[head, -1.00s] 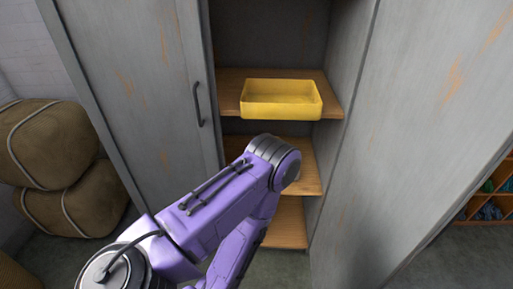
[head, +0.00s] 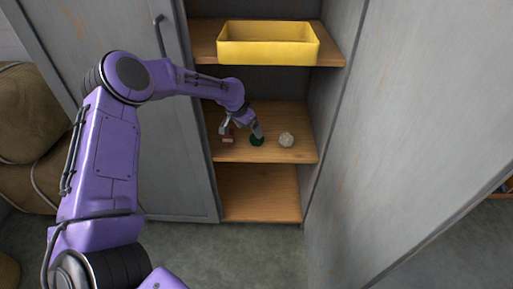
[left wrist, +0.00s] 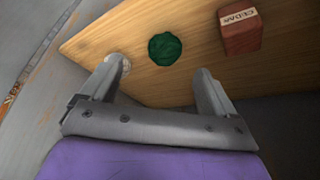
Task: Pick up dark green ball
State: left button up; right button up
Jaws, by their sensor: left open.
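The dark green ball (head: 257,141) lies on the middle wooden shelf (head: 285,154) of the grey cabinet, with my left gripper (head: 241,127) right by it. In the left wrist view the dark green ball (left wrist: 165,49) shows whole, beyond and between the two spread fingertips of my left gripper (left wrist: 158,72). The gripper is open, with nothing between its fingers. My right gripper is not in view.
A whitish ball (head: 286,140) lies right of the green one. A red-brown block labelled CEDAR (left wrist: 240,32) lies on its other side. A yellow bin (head: 268,50) stands on the shelf above. Cabinet side walls (head: 335,120) bound the space; the lower shelf (head: 258,196) looks empty.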

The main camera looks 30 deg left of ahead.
aim_at(254, 137)
pick_arm(q)
jog(key=x, duration=0.3)
jog(key=b+x, duration=0.1)
jog(key=x, duration=0.2)
jog(key=a+b+x, duration=0.1)
jog(key=x, duration=0.3)
jog(key=shift+w+r, duration=0.1)
jog(key=shift+w, duration=0.2)
jog(key=shift+r, duration=0.15)
jog(key=c, duration=1.1)
